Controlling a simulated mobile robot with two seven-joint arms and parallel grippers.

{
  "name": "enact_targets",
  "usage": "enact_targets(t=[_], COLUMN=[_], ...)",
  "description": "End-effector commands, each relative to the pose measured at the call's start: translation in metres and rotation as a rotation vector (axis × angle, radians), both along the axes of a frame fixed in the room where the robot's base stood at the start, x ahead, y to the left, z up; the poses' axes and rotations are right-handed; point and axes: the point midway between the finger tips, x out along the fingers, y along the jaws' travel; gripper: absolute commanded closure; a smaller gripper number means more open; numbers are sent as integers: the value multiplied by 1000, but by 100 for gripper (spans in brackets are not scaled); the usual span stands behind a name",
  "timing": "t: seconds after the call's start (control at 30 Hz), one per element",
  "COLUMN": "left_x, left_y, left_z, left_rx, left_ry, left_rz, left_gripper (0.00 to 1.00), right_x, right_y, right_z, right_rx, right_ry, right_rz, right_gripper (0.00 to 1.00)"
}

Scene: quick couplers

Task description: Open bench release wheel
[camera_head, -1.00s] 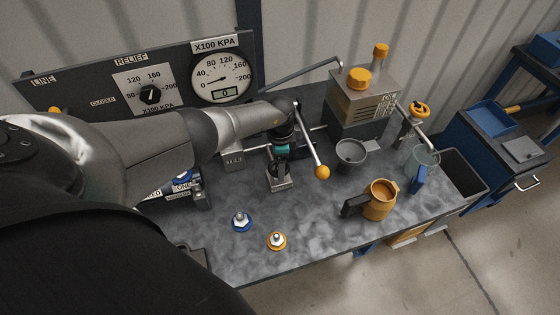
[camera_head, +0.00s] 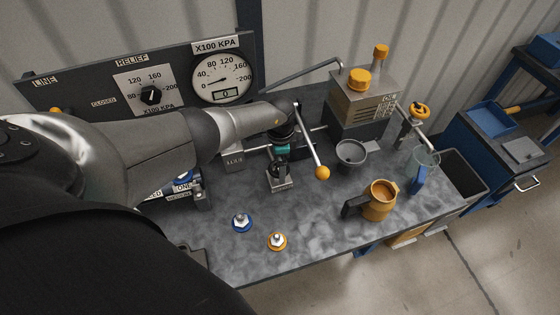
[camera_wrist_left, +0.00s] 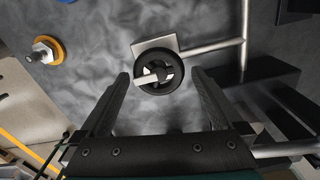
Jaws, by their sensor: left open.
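A small black hand wheel (camera_wrist_left: 168,85) with a metal bar across its hub shows in the left wrist view, mounted on a pipe fitting over the bench top. My left gripper (camera_wrist_left: 160,76) is open, with its two dark fingers one on each side of the wheel in that view. I cannot tell whether the fingers touch it. In the head view my left gripper (camera_head: 280,178) points down over the middle of the bench, and I cannot make out the wheel behind it. My right gripper is not in view.
A lever with an orange knob (camera_head: 322,172) stands close right of my gripper. Blue (camera_head: 241,222) and orange (camera_head: 277,241) ringed fittings sit at the bench front. A funnel cup (camera_head: 351,152), orange jug (camera_head: 379,200) and oil unit (camera_head: 360,105) are to the right. A gauge panel (camera_head: 195,75) stands behind.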

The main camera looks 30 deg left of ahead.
Motion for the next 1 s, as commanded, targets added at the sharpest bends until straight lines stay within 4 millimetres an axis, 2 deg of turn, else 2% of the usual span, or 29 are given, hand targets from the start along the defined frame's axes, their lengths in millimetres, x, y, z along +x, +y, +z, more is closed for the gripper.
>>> enact_targets(t=[0.17, 0.47, 1.0], left_x=[0, 0, 0], left_y=[0, 0, 1], left_z=[10, 58, 133], left_rx=[-1, 1, 0], left_ry=[-1, -1, -2], left_rz=[-2, -3, 0], left_gripper=[0, 0, 0], right_x=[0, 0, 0], right_y=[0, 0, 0], right_z=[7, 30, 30], right_rx=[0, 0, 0], right_ry=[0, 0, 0], right_rz=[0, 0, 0], right_gripper=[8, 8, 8])
